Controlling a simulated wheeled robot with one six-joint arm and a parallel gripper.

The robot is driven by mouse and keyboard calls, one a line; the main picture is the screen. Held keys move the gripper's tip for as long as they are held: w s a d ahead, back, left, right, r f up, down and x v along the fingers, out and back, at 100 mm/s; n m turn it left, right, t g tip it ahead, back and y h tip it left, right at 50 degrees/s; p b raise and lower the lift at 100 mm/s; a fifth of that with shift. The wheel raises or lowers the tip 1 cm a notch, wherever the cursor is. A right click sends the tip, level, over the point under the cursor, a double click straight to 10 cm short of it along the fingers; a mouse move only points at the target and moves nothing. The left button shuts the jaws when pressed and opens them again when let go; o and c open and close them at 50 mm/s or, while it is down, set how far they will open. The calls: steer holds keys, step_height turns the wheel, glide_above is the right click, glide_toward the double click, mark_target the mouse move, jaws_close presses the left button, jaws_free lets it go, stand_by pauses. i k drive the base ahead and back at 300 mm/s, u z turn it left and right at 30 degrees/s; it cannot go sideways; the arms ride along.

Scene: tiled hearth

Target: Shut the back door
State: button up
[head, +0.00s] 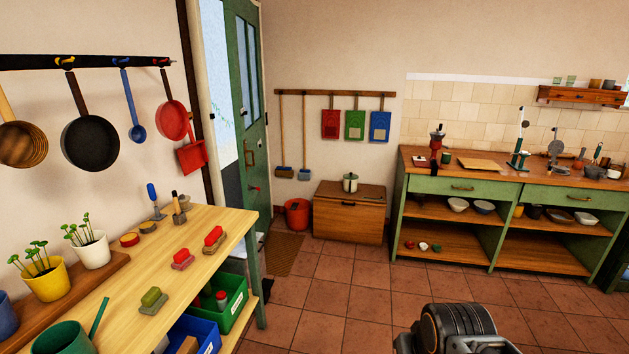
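The back door (247,110) is green with tall glass panes in its upper part, in the head view at upper left. It stands open, swung into the room, and daylight shows through the doorway (218,75) to its left. A brown pull handle (249,152) is on its face, with a small red piece below it. The workbench hides the door's lower part. Part of my arm shows at the bottom edge, right of the middle, well away from the door. My gripper's fingers are not in view.
A wooden workbench (198,228) with pots and brushes stands in front of the doorway at left. A brown mat (284,254), red bucket (297,215) and wooden chest (350,222) are near the door. The tiled floor (350,290) in the middle is clear.

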mark_target(242, 42)
steer(key=z, duration=0.2)
steer(key=i, duration=2.2)
steer(key=u, duration=0.85)
steer(key=i, duration=1.85)
steer(key=u, duration=1.2)
steer(key=i, duration=0.35)
steer(key=u, duration=0.05)
